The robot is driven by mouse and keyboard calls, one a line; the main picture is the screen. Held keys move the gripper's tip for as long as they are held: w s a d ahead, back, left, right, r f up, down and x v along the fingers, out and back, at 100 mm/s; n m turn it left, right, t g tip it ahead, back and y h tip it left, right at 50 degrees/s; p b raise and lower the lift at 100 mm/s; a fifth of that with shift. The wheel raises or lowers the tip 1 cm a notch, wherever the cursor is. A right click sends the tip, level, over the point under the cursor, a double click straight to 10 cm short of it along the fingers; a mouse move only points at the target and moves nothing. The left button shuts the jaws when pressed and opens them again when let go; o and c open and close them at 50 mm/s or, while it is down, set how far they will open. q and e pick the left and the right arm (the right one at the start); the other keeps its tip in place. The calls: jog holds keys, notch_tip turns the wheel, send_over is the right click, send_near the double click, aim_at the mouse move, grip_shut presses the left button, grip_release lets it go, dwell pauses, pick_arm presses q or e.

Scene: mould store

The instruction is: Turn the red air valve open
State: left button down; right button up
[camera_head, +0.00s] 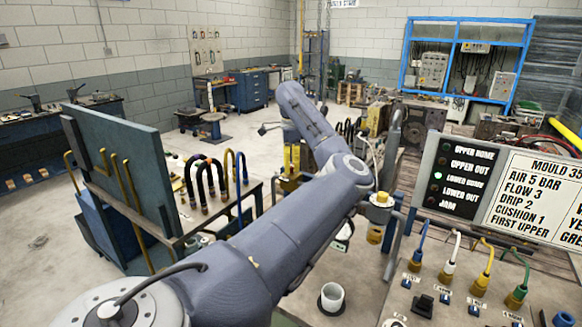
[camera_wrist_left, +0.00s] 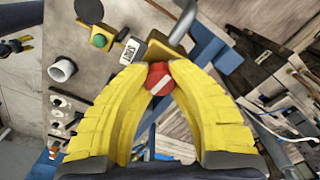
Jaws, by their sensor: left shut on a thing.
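The red air valve (camera_wrist_left: 157,84) shows in the left wrist view as a small round red knob with a pale stripe. My left gripper (camera_wrist_left: 159,72) has its two yellow fingers closed around it, with the tips touching its sides. A small white label reading SHUT (camera_wrist_left: 132,49) sits just beside the fingertips. In the head view my left arm reaches across the middle and hides much of the valve area, so I cannot clearly make out the valve there. My right gripper is in neither view.
A white cup (camera_head: 332,298) stands on the bench near my arm. Coloured plugs (camera_head: 480,285) and a status board (camera_head: 505,190) are at the right. A green upright panel (camera_head: 120,160) and a rack of hoses (camera_head: 205,185) stand left. Open floor lies beyond.

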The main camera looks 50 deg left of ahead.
aim_at(291, 165)
pick_arm(q)
jog(key=shift+n, duration=0.6)
jog(key=c, duration=1)
grip_release()
jog(key=shift+c, duration=0.2)
notch_tip(291, 165, up, 12)
